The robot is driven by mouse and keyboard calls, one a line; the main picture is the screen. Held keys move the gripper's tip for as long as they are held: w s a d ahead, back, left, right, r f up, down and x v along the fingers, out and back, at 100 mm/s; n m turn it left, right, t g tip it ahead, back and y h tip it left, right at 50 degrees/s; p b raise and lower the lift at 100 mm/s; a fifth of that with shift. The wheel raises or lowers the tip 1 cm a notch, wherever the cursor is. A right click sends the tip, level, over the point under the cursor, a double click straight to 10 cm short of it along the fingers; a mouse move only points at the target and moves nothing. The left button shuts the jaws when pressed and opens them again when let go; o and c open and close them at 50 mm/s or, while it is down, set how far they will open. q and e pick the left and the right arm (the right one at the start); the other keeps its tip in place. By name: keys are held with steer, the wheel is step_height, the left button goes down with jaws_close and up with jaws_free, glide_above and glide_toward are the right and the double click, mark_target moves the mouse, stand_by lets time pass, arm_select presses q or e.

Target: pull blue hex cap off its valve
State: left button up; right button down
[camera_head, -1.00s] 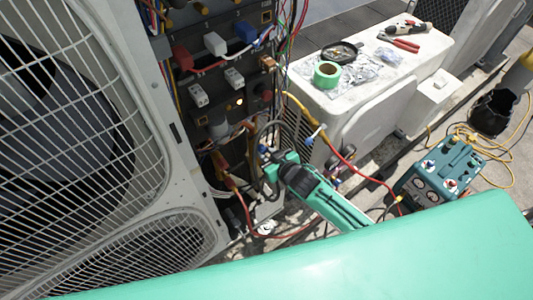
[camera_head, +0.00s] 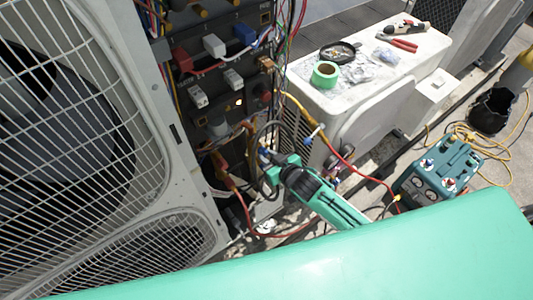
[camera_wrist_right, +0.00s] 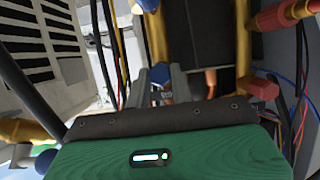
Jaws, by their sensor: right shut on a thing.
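My right gripper (camera_head: 266,155) reaches in from the lower right to the pipes below the open electrical panel. In the right wrist view its fingers (camera_wrist_right: 161,83) are shut on the blue hex cap (camera_wrist_right: 161,73), of which only a small blue part shows between the fingertips. In the head view the cap is tiny and mostly hidden by the gripper. The valve under it is hidden, so I cannot tell whether cap and valve touch. My left gripper is not in view.
A large condenser with a fan grille (camera_head: 75,110) stands at the left. Hoses and wires crowd around the gripper, with a red hose (camera_head: 350,163) to its right. A white unit (camera_head: 380,100) carries tape and tools. A teal gauge box (camera_head: 438,172) stands at right.

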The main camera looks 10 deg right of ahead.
steer(key=shift+s+d+p, duration=0.2)
steer(key=shift+s+p, duration=0.05)
steer(key=shift+s, duration=0.25)
steer(key=shift+s+d+p, duration=0.15)
steer(key=shift+s+p, duration=0.1)
steer(key=shift+s, duration=0.2)
steer(key=shift+s+d, duration=0.1)
steer(key=shift+s, duration=0.1)
steer(key=shift+s+d+p, duration=0.35)
steer(key=shift+s+p, duration=0.15)
steer(key=shift+s, duration=0.4)
steer(key=shift+s+d+p, duration=0.35)
steer(key=shift+s+p, duration=0.15)
steer(key=shift+s, duration=0.35)
